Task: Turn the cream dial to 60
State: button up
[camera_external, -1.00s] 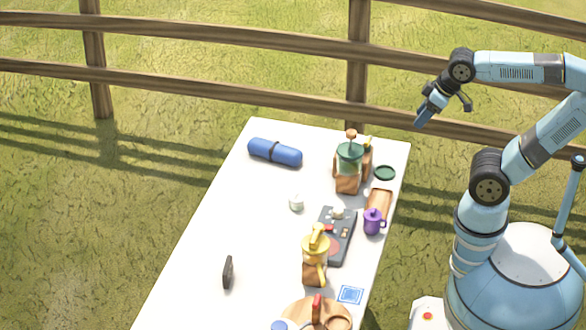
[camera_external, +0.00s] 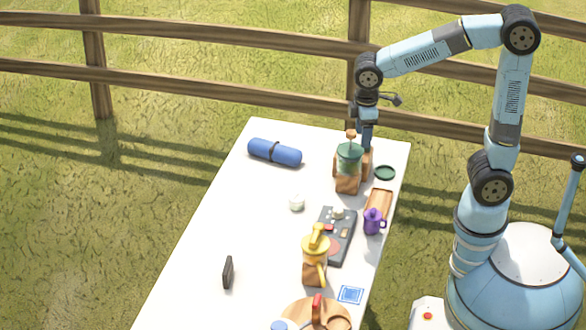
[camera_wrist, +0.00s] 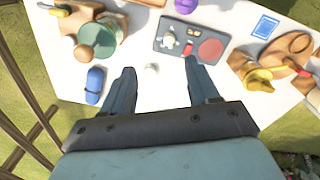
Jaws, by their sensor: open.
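The cream dial (camera_external: 337,213) sits at the far end of a dark grey control panel (camera_external: 348,222) on the white table. In the wrist view the cream dial (camera_wrist: 167,42) shows on the left part of the panel (camera_wrist: 184,26). Its setting is too small to read. My gripper (camera_external: 365,146) is at the far end of the table, behind the green-topped grinder, well away from the dial. In the wrist view my gripper (camera_wrist: 163,78) has its two fingers apart, with nothing between them.
A blue roll (camera_external: 274,152) lies at the far left. The table's left side is mostly clear.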

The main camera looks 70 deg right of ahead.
jog(key=w+a+f+n+g+h, duration=0.1)
jog(key=w+a+f+n+g, duration=0.15)
jog(key=w+f, duration=0.35)
jog(key=w+a+f+n+g+h, duration=0.1)
jog(key=w+a+f+h, duration=0.1)
jog(key=w+a+f, duration=0.35)
send_near(337, 208)
jog(key=shift+n, duration=0.25)
jog(key=x, duration=0.8)
jog(key=shift+f, duration=0.35)
jog(key=shift+c, duration=0.2)
jog(key=c, duration=1)
jog(key=shift+o, duration=0.2)
